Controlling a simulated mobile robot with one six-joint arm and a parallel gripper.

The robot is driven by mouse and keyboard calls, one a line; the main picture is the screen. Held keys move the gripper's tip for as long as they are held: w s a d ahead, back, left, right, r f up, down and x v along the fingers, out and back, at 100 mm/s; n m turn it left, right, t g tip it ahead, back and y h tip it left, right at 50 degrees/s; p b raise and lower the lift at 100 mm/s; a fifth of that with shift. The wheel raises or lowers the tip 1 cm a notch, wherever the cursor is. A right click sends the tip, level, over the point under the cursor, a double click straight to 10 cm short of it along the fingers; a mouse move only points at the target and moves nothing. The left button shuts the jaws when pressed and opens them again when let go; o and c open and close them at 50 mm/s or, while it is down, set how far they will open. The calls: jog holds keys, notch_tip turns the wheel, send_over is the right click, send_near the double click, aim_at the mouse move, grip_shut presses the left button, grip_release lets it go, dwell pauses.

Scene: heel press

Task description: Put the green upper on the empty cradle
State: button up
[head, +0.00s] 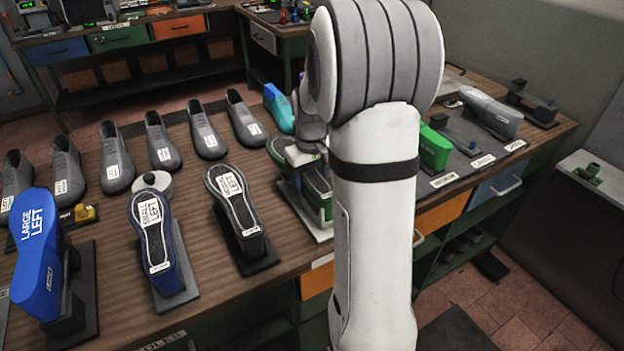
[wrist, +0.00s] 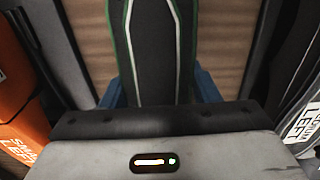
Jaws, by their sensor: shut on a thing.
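My gripper shows in the wrist view (wrist: 158,92), with blue fingers on either side of a dark, green-edged shoe piece (wrist: 155,45), which I take to be the green upper. The gripper is shut on it. In the head view my arm hides most of the gripper, and a dark green part (head: 318,192) shows beside the arm above a pale plate. A bright green piece (head: 436,150) stands on the dark mat at the right. A dark stand (head: 462,130) beside it looks bare, but I cannot tell whether it is the empty cradle.
A blue upper (head: 38,255) marked LARGE LEFT and two labelled soles (head: 158,235) (head: 235,205) stand on holders at the left. Several grey shoe forms (head: 160,140) line the bench behind them. An orange piece (wrist: 22,110) is close at left in the wrist view.

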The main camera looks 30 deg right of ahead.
jog(key=shift+f+b, duration=0.3)
jog(key=shift+f, duration=0.2)
jog(key=o, duration=1.2)
jog(key=shift+c, duration=0.2)
notch_tip(320, 180, up, 8)
jog(key=shift+f, duration=0.1)
jog(key=s+a+t, duration=0.1)
jog(key=s+a, duration=0.6)
jog(key=s, duration=0.2)
jog(key=s+a+t, duration=0.1)
jog(key=s+a, duration=0.5)
jog(key=s, duration=0.3)
jog(key=shift+s+a+r+t, duration=0.35)
jog(key=shift+s+r+t, duration=0.05)
jog(key=shift+s+a+f, duration=0.1)
jog(key=shift+s+f, duration=0.1)
jog(key=shift+s, duration=0.1)
jog(key=shift+c, duration=0.4)
